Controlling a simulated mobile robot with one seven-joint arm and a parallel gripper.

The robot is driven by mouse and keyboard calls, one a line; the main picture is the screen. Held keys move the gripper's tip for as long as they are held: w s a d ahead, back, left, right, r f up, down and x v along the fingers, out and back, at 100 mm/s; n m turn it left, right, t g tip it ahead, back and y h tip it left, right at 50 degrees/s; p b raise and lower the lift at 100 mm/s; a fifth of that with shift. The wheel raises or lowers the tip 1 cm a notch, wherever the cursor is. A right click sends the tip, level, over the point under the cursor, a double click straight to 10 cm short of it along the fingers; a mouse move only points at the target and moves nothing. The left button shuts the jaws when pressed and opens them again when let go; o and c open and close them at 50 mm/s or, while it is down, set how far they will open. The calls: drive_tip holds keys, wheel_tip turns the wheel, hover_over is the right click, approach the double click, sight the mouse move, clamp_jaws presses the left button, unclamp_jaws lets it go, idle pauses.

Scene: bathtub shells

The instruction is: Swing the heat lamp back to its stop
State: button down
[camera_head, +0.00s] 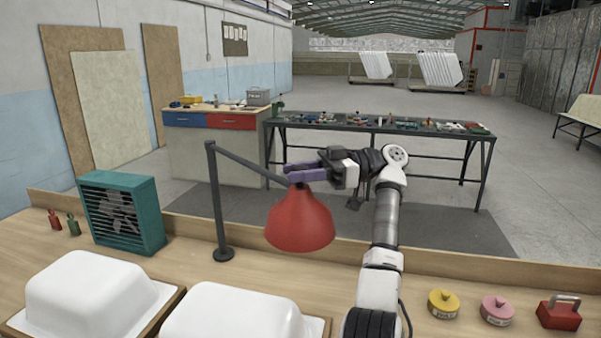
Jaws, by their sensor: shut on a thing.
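The heat lamp has a red cone shade (300,222) hanging at the end of a dark swing arm (250,167). The swing arm runs from the top of a dark upright post (216,205) on the bench. My gripper (300,176) reaches in from the right, its purple-grey fingers shut at the top of the lamp, where the swing arm meets the shade. The exact grip spot is partly hidden by the fingers. The shade hangs above the bench, behind the second white tub shell. I cannot make out a stop.
Two white tub shells (95,285) on wooden bases fill the front left of the bench (400,265). A teal fan (122,212) stands left of the post.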

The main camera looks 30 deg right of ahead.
idle(0.3)
drive_tip(key=c, duration=1.1)
unclamp_jaws()
drive_tip(key=shift+a, duration=0.1)
